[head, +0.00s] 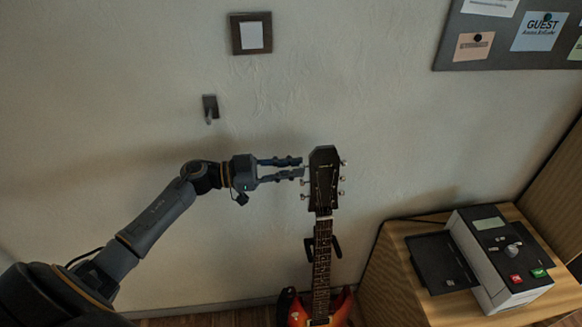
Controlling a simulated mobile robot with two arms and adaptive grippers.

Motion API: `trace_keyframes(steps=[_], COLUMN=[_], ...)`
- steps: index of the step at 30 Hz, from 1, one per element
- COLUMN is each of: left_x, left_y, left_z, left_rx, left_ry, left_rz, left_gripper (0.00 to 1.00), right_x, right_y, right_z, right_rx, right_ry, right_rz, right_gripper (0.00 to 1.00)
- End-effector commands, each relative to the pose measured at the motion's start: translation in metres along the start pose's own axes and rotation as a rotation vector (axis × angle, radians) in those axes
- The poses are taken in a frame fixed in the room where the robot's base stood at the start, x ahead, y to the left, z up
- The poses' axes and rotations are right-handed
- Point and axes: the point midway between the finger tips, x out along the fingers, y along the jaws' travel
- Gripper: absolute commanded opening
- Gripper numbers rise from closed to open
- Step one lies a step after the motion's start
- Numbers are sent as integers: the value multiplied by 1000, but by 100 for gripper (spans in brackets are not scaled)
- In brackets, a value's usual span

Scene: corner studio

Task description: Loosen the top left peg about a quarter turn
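The electric guitar (322,250) stands upright against the wall, its dark headstock (324,165) at the top. Tuning pegs stick out on both sides of the headstock. The top left peg (306,167) is small and partly hidden at the fingertips. The lower left pegs (302,196) show clear of the gripper. My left gripper (302,167) comes in from the left, level with the top left peg. Its two fingers are apart, one above the other, with their tips close to the headstock's left edge. Contact with the peg cannot be made out. My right gripper is not in view.
A dark wall hanger (337,246) shows beside the guitar neck. A wooden cabinet (395,285) at the right carries a card terminal (497,262) and a dark flat tray (437,264). A hook (210,108) and a switch (251,35) are on the wall, and a pinboard (500,55) hangs upper right.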

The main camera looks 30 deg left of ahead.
Motion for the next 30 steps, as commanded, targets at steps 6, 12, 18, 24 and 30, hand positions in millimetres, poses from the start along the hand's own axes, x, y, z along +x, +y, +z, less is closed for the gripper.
trace_keyframes(steps=[6,12,18,24,30], left_x=[0,0,0,0,0], left_y=[0,0,1,1,1], left_z=[0,1,2,3,3], left_rx=[5,57,178,359,548], left_ry=[0,-1,-1,0,0], left_rz=[0,0,1,2,2], left_gripper=[0,0,0,0,0], right_x=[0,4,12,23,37], right_y=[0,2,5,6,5], right_z=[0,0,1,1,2], right_rx=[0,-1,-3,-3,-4], right_ry=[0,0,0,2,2], right_rz=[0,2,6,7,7], right_gripper=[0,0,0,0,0])
